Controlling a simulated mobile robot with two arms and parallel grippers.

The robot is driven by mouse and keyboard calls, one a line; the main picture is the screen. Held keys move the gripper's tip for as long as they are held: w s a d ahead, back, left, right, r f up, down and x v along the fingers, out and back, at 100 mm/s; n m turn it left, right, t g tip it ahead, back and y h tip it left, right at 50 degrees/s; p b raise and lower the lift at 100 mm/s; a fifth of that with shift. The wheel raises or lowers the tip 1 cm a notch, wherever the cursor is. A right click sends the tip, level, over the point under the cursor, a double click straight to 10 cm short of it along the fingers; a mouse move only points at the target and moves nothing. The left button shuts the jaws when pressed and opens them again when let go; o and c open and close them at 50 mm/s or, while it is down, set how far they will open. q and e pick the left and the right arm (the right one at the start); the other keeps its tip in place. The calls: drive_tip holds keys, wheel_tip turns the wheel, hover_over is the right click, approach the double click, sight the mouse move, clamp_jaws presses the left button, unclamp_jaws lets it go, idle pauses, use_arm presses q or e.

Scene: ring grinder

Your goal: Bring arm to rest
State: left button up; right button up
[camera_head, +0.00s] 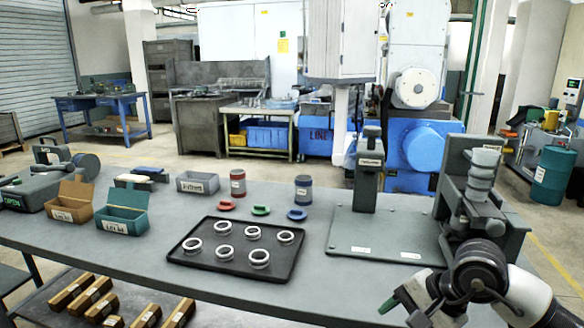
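My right arm (505,290) shows at the lower right, in front of the table's right end, close to the grey fixture. A green-tipped part (388,304), which looks like a finger of my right gripper, points left near the table's front edge. The rest of that gripper is hidden or cut off, so I cannot tell whether it is open. No held object shows there. My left arm and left gripper are out of view. Several white rings (254,232) lie apart on a black tray (184,259) in the middle of the table.
The grey table (130,248) also carries a grey fixture (365,237) at right, red, green and blue pieces (260,211), two cans (303,190), and brown (72,202) and green bins (122,210). Wooden blocks (98,307) lie below. Table front left of the tray is clear.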

drive_tip(key=s+a+r+m+t+y, duration=0.45)
drive_tip(key=a+r+m+y, duration=0.35)
drive_tip(key=a+m+y, duration=0.6)
drive_tip(key=w+d+f+m+t+h, duration=0.2)
drive_tip(key=d+m+t+h, duration=0.45)
drive_tip(key=m, duration=0.75)
drive_tip(key=w+d+f+m+t+h, duration=0.1)
drive_tip(key=d+f+m+t+h, duration=0.2)
drive_tip(key=d+m+t+h, duration=0.75)
wheel_tip(320, 180, down, 9)
drive_tip(key=s+a+m+g+h, duration=0.25)
drive_tip(key=m+g, duration=0.55)
drive_tip(key=m, duration=0.4)
drive_tip(key=s+d+f+m+g, duration=0.2)
drive_tip(key=s+f+m+g, duration=0.7)
drive_tip(key=s+f+g, duration=0.65)
drive_tip(key=s+f+t+p, duration=0.1)
drive_tip(key=s+f+p, duration=0.1)
drive_tip(key=f, duration=0.9)
drive_tip(key=s+f+t+p, duration=0.1)
drive_tip(key=s+f+p, duration=0.15)
drive_tip(key=f, duration=0.75)
drive_tip(key=s+d+f+n+g+p, duration=0.1)
drive_tip(key=s+d+f+p, duration=0.1)
drive_tip(key=s+f, duration=1)
drive_tip(key=s+p, duration=0.1)
drive_tip(key=s, duration=0.2)
drive_tip(key=shift+s+d+f+g, duration=0.3)
